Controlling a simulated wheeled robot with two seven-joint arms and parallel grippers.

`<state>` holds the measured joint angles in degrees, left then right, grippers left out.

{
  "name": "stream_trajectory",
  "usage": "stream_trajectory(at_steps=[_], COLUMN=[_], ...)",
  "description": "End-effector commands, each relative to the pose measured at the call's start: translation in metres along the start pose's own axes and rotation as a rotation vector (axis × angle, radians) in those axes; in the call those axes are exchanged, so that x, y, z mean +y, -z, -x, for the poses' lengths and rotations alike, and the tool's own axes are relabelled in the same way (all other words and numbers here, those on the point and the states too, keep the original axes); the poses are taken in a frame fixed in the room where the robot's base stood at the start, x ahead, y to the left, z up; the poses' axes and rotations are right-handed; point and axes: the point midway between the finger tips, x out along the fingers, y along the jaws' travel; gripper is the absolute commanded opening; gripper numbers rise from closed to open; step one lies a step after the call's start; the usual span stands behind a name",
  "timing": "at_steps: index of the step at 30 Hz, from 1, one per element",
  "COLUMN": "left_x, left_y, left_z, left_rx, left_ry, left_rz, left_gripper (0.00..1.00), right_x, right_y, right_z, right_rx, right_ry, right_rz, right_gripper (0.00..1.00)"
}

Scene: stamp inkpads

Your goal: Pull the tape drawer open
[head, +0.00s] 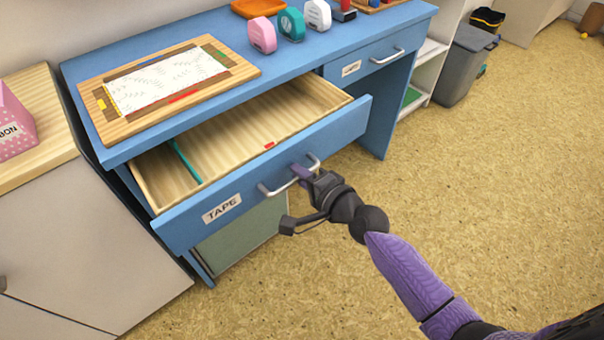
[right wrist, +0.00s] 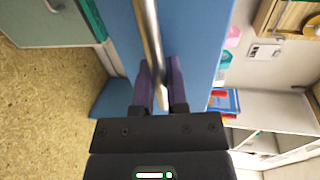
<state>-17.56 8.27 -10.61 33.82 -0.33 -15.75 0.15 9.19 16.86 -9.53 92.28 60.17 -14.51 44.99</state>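The tape drawer (head: 270,172) of the blue desk stands pulled well out, its wooden inside showing. Its blue front carries a white "TAPE" label (head: 222,207) and a silver bar handle (head: 276,192). My right gripper (head: 303,175) is at the right part of this handle. In the right wrist view, the handle bar (right wrist: 149,35) runs between the two purple fingers of my right gripper (right wrist: 160,85), which look closed on it. My left gripper is not in view.
Inside the drawer are a teal strip (head: 186,161) and a small red piece (head: 269,146). A second drawer (head: 375,67) is shut. The floor (head: 480,180) in front is clear.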

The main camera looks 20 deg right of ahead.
Motion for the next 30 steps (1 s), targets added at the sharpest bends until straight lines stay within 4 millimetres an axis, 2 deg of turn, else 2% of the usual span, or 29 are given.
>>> stream_trajectory(at_steps=[1,5,14,17,24,27,30], left_x=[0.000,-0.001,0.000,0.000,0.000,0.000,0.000], left_y=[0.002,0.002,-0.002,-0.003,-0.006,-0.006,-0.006], left_z=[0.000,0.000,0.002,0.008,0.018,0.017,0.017], left_rx=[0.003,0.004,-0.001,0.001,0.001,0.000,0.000], left_ry=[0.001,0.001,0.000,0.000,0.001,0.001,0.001], left_rz=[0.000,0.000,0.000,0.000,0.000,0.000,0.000], left_gripper=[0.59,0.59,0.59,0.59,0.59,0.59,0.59], right_x=[0.001,0.001,0.000,-0.002,-0.001,0.001,0.001], right_y=[0.000,0.000,0.000,0.000,0.000,0.000,0.000], right_z=[0.000,0.000,0.005,0.022,0.078,0.092,0.099], right_rx=[0.000,0.000,0.000,0.000,-0.003,-0.001,-0.001], right_ry=[-0.002,-0.001,-0.001,-0.002,-0.005,-0.004,-0.003], right_rz=[0.000,0.000,0.001,0.003,0.004,0.002,0.000], right_gripper=[0.24,0.50,0.50,0.50,0.50,0.50,0.50])
